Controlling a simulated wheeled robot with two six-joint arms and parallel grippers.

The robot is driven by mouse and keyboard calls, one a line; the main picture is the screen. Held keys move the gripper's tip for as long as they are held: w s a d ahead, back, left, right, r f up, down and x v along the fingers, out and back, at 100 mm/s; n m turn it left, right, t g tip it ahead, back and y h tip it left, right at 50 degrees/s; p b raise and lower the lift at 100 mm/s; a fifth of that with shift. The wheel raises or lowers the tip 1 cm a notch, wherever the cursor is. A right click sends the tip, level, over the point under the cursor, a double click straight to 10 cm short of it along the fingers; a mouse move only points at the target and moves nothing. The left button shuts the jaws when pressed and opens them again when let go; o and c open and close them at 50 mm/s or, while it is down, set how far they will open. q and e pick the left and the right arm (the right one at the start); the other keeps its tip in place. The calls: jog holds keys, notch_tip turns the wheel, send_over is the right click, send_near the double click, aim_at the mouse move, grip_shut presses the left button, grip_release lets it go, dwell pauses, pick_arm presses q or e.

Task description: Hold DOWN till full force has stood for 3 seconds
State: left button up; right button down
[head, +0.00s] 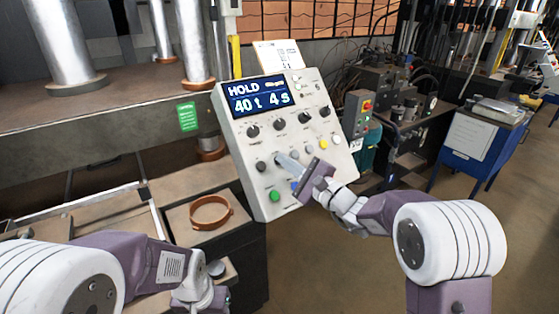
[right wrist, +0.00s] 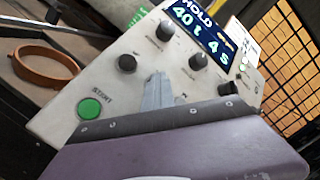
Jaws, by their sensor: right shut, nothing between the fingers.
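The control panel (head: 240,150) is a tilted pale box with dark knobs and coloured buttons. Its display (head: 258,95) reads HOLD, 40 t and 4 s; the same reading shows in the right wrist view (right wrist: 202,32). My right gripper (head: 280,158) is shut and empty, its fingertips at the panel face below the row of knobs. The fingers hide what lies under them, so I cannot read a DOWN label or see whether a button is pressed in. The green button (head: 274,196) is to the lower left of the fingertips. My left arm shows at lower left, its fingers out of frame.
A copper-coloured ring (head: 210,212) lies on a dark stand left of the panel. A press with steel columns (head: 191,45) stands behind at left. A blue cabinet (head: 468,140) is at right. The floor at lower right is clear.

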dwell(0.5)
jog(key=shift+s+d+r, duration=0.35)
jog(key=shift+s+r, duration=0.1)
jog(key=shift+r, duration=0.05)
jog(key=s+d+r, duration=0.2)
jog(key=s+r, duration=0.1)
jog(key=shift+s+d+r, duration=0.1)
jog(key=shift+d+r, duration=0.05)
dwell(0.4)
